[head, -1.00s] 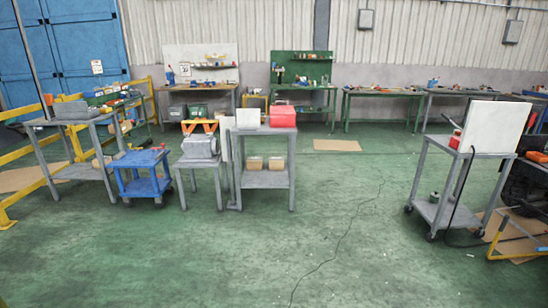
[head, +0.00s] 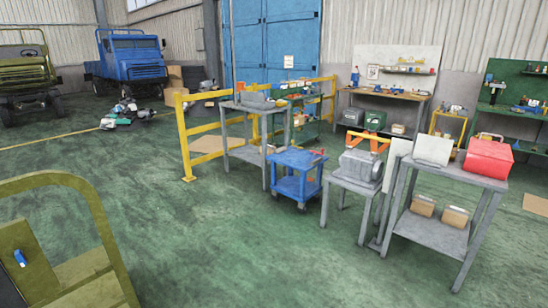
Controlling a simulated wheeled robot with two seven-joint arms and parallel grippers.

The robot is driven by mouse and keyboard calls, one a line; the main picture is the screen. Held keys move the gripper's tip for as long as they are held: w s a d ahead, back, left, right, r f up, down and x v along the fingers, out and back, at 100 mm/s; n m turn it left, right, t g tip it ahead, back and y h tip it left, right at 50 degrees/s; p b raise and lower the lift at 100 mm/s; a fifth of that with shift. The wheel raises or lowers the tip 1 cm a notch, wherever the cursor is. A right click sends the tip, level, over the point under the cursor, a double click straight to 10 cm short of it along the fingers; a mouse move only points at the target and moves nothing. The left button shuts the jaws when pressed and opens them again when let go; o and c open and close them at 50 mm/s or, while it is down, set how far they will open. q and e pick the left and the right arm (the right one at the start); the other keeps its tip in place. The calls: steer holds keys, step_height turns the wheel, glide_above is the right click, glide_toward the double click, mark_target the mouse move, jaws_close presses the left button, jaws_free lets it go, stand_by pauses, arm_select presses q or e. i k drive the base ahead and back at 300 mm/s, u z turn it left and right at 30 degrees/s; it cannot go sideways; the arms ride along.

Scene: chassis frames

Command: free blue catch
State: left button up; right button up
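A small blue catch (head: 20,258) shows at the lower left of the head view. It sits on an olive-green chassis frame (head: 105,238), which has a rounded upright hoop and is cut off by the left and bottom edges. The catch is too small to tell whether it is fastened or loose. Neither of my grippers is in view.
Yellow railings (head: 205,142) stand mid-left. A blue cart (head: 297,178), a grey stand with a machine (head: 360,168) and a grey table with a red box (head: 488,158) stand to the right. Green floor (head: 230,240) between them and the frame is clear. Trucks (head: 130,65) are behind.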

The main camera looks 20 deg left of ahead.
mark_target(18, 255)
steer(key=u, duration=0.95)
steer(key=i, duration=1)
steer(key=u, duration=0.75)
